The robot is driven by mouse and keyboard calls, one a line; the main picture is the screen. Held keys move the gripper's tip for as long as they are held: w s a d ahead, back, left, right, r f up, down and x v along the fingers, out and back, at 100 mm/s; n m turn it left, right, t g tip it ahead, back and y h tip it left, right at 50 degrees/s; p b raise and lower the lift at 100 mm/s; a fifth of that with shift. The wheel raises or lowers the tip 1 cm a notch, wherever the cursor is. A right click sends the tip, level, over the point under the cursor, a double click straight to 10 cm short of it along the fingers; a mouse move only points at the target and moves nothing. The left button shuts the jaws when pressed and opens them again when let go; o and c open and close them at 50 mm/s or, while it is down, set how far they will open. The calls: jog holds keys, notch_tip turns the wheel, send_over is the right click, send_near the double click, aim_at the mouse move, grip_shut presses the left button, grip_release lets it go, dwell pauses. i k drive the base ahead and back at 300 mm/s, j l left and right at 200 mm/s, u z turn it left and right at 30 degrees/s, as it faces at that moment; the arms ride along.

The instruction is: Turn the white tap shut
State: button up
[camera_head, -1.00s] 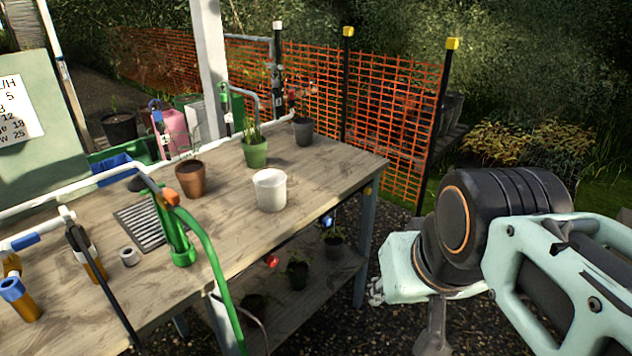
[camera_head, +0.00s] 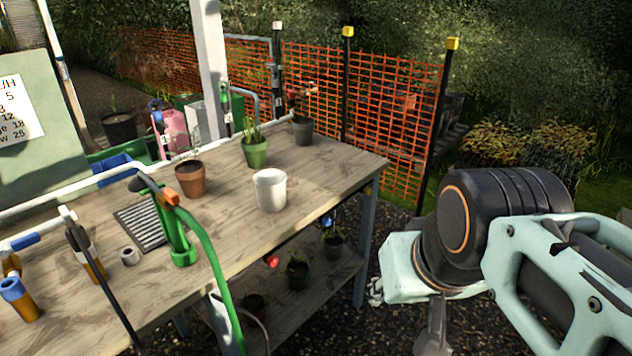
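A white pipe (camera_head: 65,200) with fittings and a tee runs along the left of the wooden bench (camera_head: 330,168). A white fitting (camera_head: 66,216) with a black hose below it sits at the left; I cannot tell for sure whether it is the white tap or how its handle is turned. A blue handle (camera_head: 25,241) and an orange one (camera_head: 172,197) show near it. My arm fills the lower right, well apart from the bench. My gripper is hardly visible: a grey part at the bottom edge may belong to it, and its fingers cannot be made out.
A white pot (camera_head: 270,190), a brown pot (camera_head: 190,179) and a green plant pot (camera_head: 255,153) stand on the bench. A green hose (camera_head: 221,275) hangs over its front. Small plants are on the lower shelf (camera_head: 312,284). Orange mesh fencing (camera_head: 390,120) stands behind. Gravel lies right of the bench.

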aim_at(65, 211)
jog(key=u, duration=1.65)
jog(key=i+u, duration=0.25)
jog(key=i, duration=0.95)
jog(key=k+l, duration=0.15)
jog(key=k, duration=0.2)
jog(key=k+l+u, duration=0.1)
jog(key=k, duration=0.25)
jog(key=i+j, duration=0.15)
jog(key=i, duration=0.2)
jog(key=i+j+z, duration=0.1)
jog(key=i, duration=0.25)
